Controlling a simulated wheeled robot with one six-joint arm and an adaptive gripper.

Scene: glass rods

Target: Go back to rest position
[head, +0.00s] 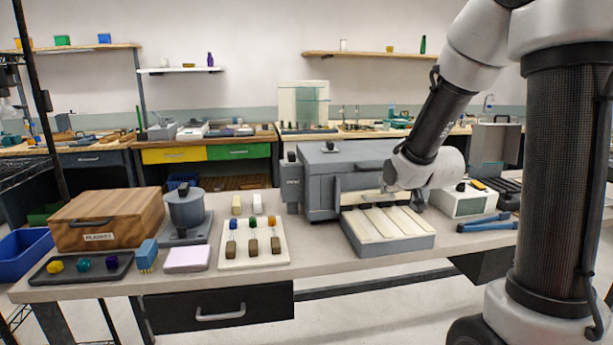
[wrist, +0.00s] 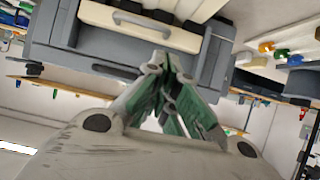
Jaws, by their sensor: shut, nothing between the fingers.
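My gripper (wrist: 165,75) is shut and empty in the wrist view, its green-lined fingers meeting at the tips. Behind the fingertips in that view is the grey machine with a cream front panel and a grey bar handle (wrist: 142,22). In the head view my arm reaches in from the right, and its wrist is in front of the grey box-shaped machine (head: 335,165). A grey block with cream slats (head: 388,228) lies in front of the machine, just below my wrist. My fingers are mostly hidden there, and I cannot tell whether they touch the handle.
On the bench stand a wooden box (head: 105,217), a grey pot-like device (head: 186,212), a white tray with coloured-top rods (head: 252,243), and a dark tray with coloured knobs (head: 82,267). A white display device (head: 467,200) and blue-handled tool (head: 487,223) are at right.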

